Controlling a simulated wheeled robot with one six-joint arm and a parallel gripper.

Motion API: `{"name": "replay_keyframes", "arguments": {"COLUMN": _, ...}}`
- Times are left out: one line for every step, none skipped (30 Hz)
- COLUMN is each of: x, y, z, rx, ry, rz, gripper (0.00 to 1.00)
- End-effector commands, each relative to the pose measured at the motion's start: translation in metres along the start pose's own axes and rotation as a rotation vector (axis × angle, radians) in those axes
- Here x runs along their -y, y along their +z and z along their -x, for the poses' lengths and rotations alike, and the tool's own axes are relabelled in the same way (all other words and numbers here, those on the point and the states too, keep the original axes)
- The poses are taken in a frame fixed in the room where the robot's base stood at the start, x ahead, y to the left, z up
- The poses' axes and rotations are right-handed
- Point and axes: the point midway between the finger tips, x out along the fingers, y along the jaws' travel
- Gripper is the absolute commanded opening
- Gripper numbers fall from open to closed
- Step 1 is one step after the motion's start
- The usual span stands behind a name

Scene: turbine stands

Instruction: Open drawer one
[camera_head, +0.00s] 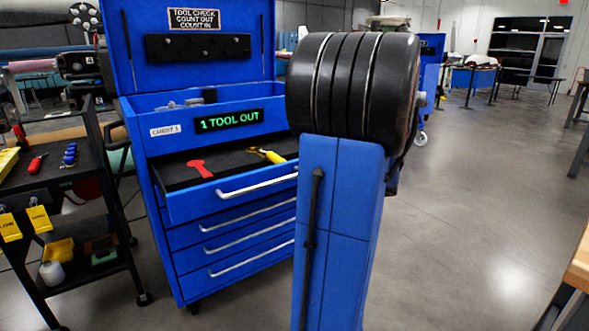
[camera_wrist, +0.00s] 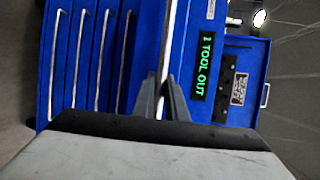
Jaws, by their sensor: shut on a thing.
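A blue tool chest (camera_head: 185,240) labelled CHEST 1 stands left of centre in the head view, its lid raised. Its top drawer (camera_head: 182,209) is pulled out, showing a dark liner with a red tool-shaped patch (camera_head: 200,168) and a yellow-handled tool (camera_head: 268,155). The drawer's silver bar handle (camera_head: 250,185) runs toward my arm, which hides its right end. In the wrist view, turned sideways, my gripper (camera_wrist: 161,92) is shut on the top drawer's handle (camera_wrist: 168,40), one finger on each side. My arm hides the gripper in the head view.
Lower drawers with handles (camera_head: 250,215) are closed. The lit display (camera_head: 230,121) reads 1 TOOL OUT. A black cart (camera_head: 95,210) with tools stands close on the left. A wooden bench (camera_head: 578,265) edges in at right. Floor (camera_head: 460,220) between is clear.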

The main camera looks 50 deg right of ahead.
Motion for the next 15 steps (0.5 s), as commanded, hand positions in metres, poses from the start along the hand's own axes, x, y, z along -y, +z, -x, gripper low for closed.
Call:
{"name": "replay_keyframes", "arguments": {"x": -0.002, "y": 0.001, "z": 0.005, "rx": -0.003, "ry": 0.001, "rz": -0.001, "gripper": 0.00}}
{"name": "replay_keyframes", "arguments": {"x": -0.002, "y": 0.002, "z": 0.008, "rx": -0.003, "ry": 0.001, "rz": -0.001, "gripper": 0.00}}
{"name": "replay_keyframes", "arguments": {"x": -0.003, "y": 0.004, "z": 0.011, "rx": -0.002, "ry": 0.001, "rz": -0.001, "gripper": 0.00}}
{"name": "replay_keyframes", "arguments": {"x": -0.003, "y": 0.004, "z": 0.013, "rx": -0.002, "ry": 0.001, "rz": -0.001, "gripper": 0.00}}
{"name": "replay_keyframes", "arguments": {"x": -0.004, "y": 0.005, "z": 0.014, "rx": -0.002, "ry": 0.001, "rz": -0.001, "gripper": 0.00}}
{"name": "replay_keyframes", "arguments": {"x": -0.004, "y": 0.006, "z": 0.015, "rx": -0.001, "ry": 0.001, "rz": -0.001, "gripper": 0.00}}
{"name": "replay_keyframes", "arguments": {"x": -0.004, "y": 0.006, "z": 0.016, "rx": -0.001, "ry": 0.001, "rz": -0.001, "gripper": 0.00}}
{"name": "replay_keyframes", "arguments": {"x": -0.004, "y": 0.006, "z": 0.017, "rx": -0.001, "ry": 0.001, "rz": -0.001, "gripper": 0.00}}
{"name": "replay_keyframes", "arguments": {"x": -0.005, "y": 0.007, "z": 0.018, "rx": -0.001, "ry": 0.001, "rz": -0.001, "gripper": 0.00}}
{"name": "replay_keyframes", "arguments": {"x": -0.005, "y": 0.007, "z": 0.018, "rx": -0.001, "ry": 0.001, "rz": -0.001, "gripper": 0.00}}
{"name": "replay_keyframes", "arguments": {"x": -0.005, "y": 0.007, "z": 0.018, "rx": -0.001, "ry": 0.001, "rz": -0.001, "gripper": 0.00}}
{"name": "replay_keyframes", "arguments": {"x": -0.005, "y": 0.007, "z": 0.018, "rx": -0.001, "ry": 0.001, "rz": -0.001, "gripper": 0.00}}
{"name": "replay_keyframes", "arguments": {"x": -0.005, "y": 0.007, "z": 0.018, "rx": -0.001, "ry": 0.001, "rz": -0.001, "gripper": 0.00}}
{"name": "replay_keyframes", "arguments": {"x": -0.005, "y": 0.007, "z": 0.018, "rx": -0.001, "ry": 0.001, "rz": -0.001, "gripper": 0.00}}
{"name": "replay_keyframes", "arguments": {"x": -0.005, "y": 0.007, "z": 0.018, "rx": -0.001, "ry": 0.001, "rz": -0.001, "gripper": 0.00}}
